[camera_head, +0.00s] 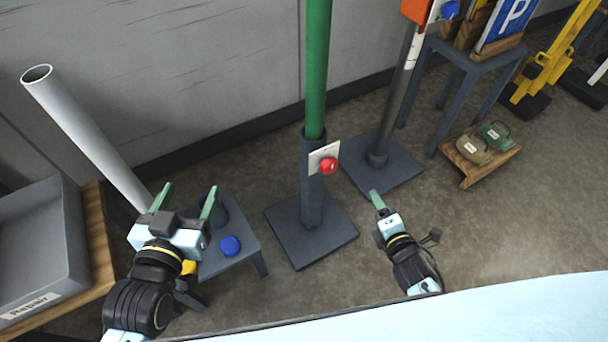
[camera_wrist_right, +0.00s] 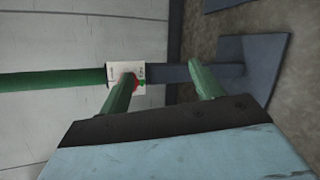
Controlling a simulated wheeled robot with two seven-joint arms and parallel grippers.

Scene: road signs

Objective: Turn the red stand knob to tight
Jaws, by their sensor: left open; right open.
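The red knob (camera_head: 329,165) sits on a small white plate (camera_head: 316,158) on the dark stand (camera_head: 311,196), which holds an upright green pole (camera_head: 318,70). My right gripper (camera_head: 377,200) is open and empty, to the right of the stand and apart from the knob. In the right wrist view, the red knob (camera_wrist_right: 135,82) shows partly behind one green finger of my right gripper (camera_wrist_right: 160,82). The writing on the white plate (camera_wrist_right: 117,73) is too small to read. My left gripper (camera_head: 185,196) is open over the small grey table at the left.
A second stand (camera_head: 384,168) with a grey pole is behind my right gripper. A grey bin (camera_head: 40,240) is at the left. A wooden board (camera_head: 490,163) with sandbags lies at the right.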

